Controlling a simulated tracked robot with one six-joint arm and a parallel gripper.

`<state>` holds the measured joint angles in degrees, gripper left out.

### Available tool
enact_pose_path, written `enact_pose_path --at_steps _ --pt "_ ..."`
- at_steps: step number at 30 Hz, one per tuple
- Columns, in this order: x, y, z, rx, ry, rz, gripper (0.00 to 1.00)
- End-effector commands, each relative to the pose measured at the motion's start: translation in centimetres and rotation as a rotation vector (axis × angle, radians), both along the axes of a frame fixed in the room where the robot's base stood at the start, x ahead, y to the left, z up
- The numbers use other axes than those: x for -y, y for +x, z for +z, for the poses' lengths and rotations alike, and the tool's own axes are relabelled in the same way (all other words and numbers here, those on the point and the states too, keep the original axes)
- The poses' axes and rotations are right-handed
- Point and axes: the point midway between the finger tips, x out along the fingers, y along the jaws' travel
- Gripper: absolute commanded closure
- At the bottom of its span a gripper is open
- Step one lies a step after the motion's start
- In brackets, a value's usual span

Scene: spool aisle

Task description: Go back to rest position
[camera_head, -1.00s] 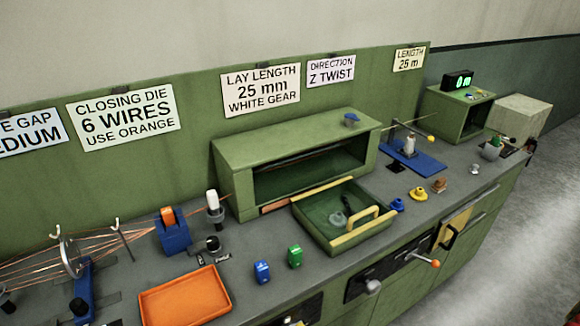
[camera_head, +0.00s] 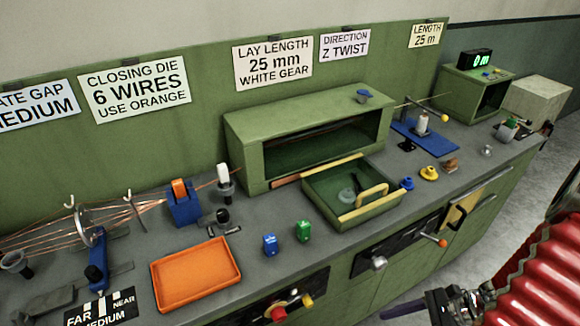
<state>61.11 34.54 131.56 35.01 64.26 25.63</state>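My arm, with a red ribbed sleeve, comes in at the bottom right of the head view. At its lower end is a dark mechanism that looks like my gripper (camera_head: 440,304), in front of the green bench's front face and apart from the things on top. It is small and partly cut off by the bottom edge. I cannot make out both fingertips or whether it holds anything.
Knobs and an orange-tipped lever (camera_head: 441,242) stick out from the front. Grey floor shows at right.

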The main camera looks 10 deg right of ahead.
Motion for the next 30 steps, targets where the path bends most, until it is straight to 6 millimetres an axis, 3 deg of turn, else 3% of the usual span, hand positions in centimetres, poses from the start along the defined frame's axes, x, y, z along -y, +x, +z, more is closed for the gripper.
enact_pose_path --at_steps 13,30 --pt "-0.3 0.5 5.0 0.234 -0.333 0.529 0.37" --pt "-1.6 2.8 12.4 0.496 -0.688 1.120 0.37"
